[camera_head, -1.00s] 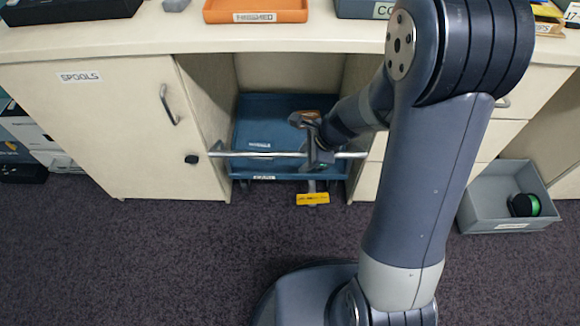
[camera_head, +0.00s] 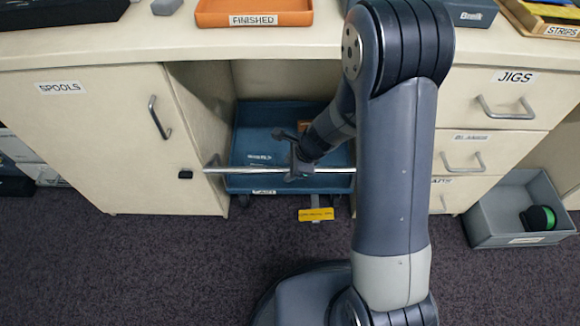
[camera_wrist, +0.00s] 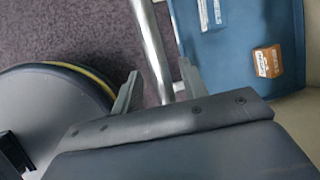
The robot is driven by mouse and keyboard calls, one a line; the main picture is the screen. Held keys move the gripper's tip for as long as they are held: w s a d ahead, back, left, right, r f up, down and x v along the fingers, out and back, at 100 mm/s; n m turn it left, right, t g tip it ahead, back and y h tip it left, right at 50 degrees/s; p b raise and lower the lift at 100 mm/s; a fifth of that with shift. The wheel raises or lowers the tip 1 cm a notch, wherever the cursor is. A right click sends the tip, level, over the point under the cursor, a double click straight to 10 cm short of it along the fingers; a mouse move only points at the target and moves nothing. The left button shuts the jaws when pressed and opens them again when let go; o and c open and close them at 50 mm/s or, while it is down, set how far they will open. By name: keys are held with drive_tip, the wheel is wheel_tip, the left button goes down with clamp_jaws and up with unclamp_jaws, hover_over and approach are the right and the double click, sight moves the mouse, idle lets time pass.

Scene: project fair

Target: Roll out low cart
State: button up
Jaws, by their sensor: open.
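The low cart (camera_head: 250,150) is a blue tray on casters, inside the open bay under the bench, with a label on its front edge. A metal bar (camera_head: 235,171) runs across the bay in front of it. In the wrist view the bar (camera_wrist: 150,45) passes between the two open fingers of my gripper (camera_wrist: 158,88), and the blue tray (camera_wrist: 225,55) lies to the right. I cannot tell whether a finger touches the bar. My arm hides the bar's right end.
Drawers (camera_head: 490,110) and a grey bin (camera_head: 520,205) are right. An orange block (camera_wrist: 267,61) lies in the tray. Carpet in front is clear.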

drive_tip(key=shift+c, duration=0.3)
clamp_jaws()
drive_tip(key=shift+s, duration=0.15)
